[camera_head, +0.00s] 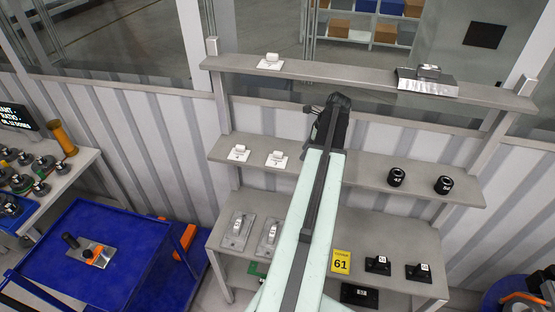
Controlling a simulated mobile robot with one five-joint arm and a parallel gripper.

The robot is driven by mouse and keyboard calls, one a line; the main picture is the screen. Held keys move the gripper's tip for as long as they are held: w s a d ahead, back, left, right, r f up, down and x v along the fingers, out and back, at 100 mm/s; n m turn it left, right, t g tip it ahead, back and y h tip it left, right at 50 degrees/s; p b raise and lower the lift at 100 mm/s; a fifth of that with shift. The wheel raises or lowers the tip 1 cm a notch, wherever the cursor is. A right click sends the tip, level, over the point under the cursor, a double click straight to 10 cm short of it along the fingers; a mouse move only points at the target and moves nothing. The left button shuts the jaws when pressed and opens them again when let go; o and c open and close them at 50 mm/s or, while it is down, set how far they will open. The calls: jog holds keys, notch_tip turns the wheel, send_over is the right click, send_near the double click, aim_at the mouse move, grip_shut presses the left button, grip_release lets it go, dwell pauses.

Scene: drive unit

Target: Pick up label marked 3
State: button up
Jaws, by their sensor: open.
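Small white labels with raised blocks lie on the grey shelf rack. One label (271,62) is on the top shelf at the left. Two more, a left label (238,153) and a right label (277,159), lie on the middle shelf. Their markings are too small to read, so I cannot tell which is marked 3. My gripper (332,106), black, is at the far end of my pale arm, right of the two middle-shelf labels and apart from them. It is open; its fingertips are hard to make out and nothing shows in it.
The middle shelf (360,175) holds two black cylinders (396,177) at the right. A metal block (427,80) sits on the top shelf. The lower shelf carries grey plates, black blocks and a yellow 61 sign (341,261). A blue cart (95,255) stands at the left.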

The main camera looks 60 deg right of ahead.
aim_at(281, 153)
jog(key=w, duration=0.1)
jog(key=w+a, duration=0.1)
jog(key=w, duration=0.2)
jog(key=shift+w+a, duration=0.25)
jog(key=shift+w, duration=0.05)
jog(key=w, duration=0.2)
jog(key=shift+w+a, duration=0.35)
jog(key=shift+a, duration=0.05)
jog(key=b+x, duration=0.1)
jog(key=x, duration=0.1)
jog(key=b+x, duration=0.1)
jog(key=b, duration=0.1)
jog(key=shift+w+a+f, duration=0.15)
jog(key=shift+w+f, duration=0.05)
jog(key=shift+w, duration=0.3)
jog(key=shift+r, duration=0.2)
grip_shut()
